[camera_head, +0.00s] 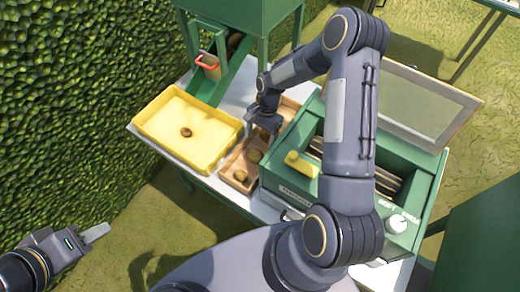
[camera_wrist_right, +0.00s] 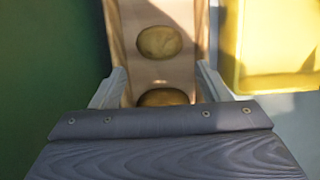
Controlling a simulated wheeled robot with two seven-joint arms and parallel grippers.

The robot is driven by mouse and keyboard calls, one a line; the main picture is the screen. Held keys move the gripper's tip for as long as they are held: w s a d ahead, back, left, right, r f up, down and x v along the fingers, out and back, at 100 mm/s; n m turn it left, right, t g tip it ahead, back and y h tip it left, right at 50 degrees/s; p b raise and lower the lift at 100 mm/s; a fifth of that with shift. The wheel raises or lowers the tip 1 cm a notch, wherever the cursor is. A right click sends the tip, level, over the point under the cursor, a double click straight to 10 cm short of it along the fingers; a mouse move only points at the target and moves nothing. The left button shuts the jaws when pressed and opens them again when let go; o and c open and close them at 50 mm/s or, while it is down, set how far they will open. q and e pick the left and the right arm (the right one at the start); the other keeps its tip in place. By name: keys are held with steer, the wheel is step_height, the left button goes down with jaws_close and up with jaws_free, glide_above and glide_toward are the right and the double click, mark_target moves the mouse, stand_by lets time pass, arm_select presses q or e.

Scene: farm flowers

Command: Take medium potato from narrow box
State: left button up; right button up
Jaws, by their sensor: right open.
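The narrow wooden box (camera_head: 228,181) stands on the table between the yellow tray and the green machine. Brown potatoes lie in it: one near its front end (camera_head: 240,175) and one further back (camera_head: 254,155). In the right wrist view two potatoes show in the box, a far one (camera_wrist_right: 159,42) and a near one (camera_wrist_right: 163,97) partly hidden by my gripper body. My right gripper (camera_wrist_right: 160,73) is open, its fingers at either side of the box and the near potato. In the head view it is over the box's back part (camera_head: 264,122). My left gripper (camera_head: 97,233) is low at left, away from the table.
A yellow tray (camera_head: 160,124) with one potato (camera_head: 186,132) is left of the box. A green machine (camera_head: 415,175) with a yellow handle (camera_head: 301,164) and white knob is to the right. A green chute stands behind, and a hedge lines the left.

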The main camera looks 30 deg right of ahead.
mark_target(257, 151)
steer(key=b+x, duration=0.1)
steer(key=x, duration=0.2)
steer(key=shift+a, duration=0.2)
steer(key=b+x, duration=0.2)
steer(key=x, duration=0.3)
steer(key=shift+s, duration=0.15)
steer(key=shift+r, duration=0.1)
steer(key=shift+c, duration=0.4)
steer(key=c, duration=0.6)
steer(key=shift+r, duration=0.1)
